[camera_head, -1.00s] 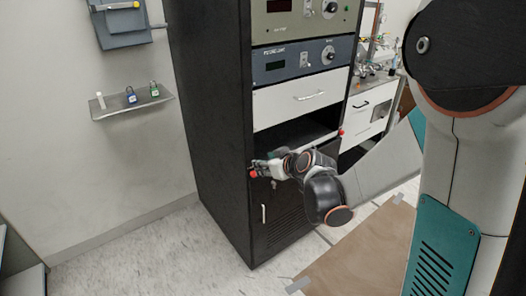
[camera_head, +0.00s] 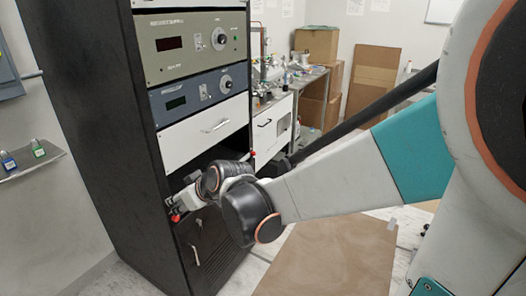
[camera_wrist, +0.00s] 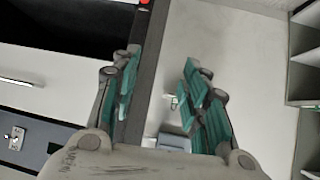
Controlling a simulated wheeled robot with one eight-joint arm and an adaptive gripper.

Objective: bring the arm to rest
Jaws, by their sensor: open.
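My gripper (camera_head: 178,208) is in front of the tall black rack (camera_head: 90,120), near the open slot below its white drawer (camera_head: 205,128). My arm reaches in from the right, bent at the dark wrist joints. In the wrist view my gripper (camera_wrist: 160,78) has its two teal-padded fingers apart with nothing between them. Behind the fingers show the rack's edge and a pale wall. Whether the gripper touches the rack cannot be told.
Two instrument panels (camera_head: 192,42) sit above the drawer. A red piece (camera_head: 175,218) is at the rack's edge beside my gripper. A wall shelf (camera_head: 30,165) with small padlocks is at left. A bench (camera_head: 285,95) and cardboard boxes (camera_head: 318,45) stand behind. A brown floor mat (camera_head: 330,260) lies clear.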

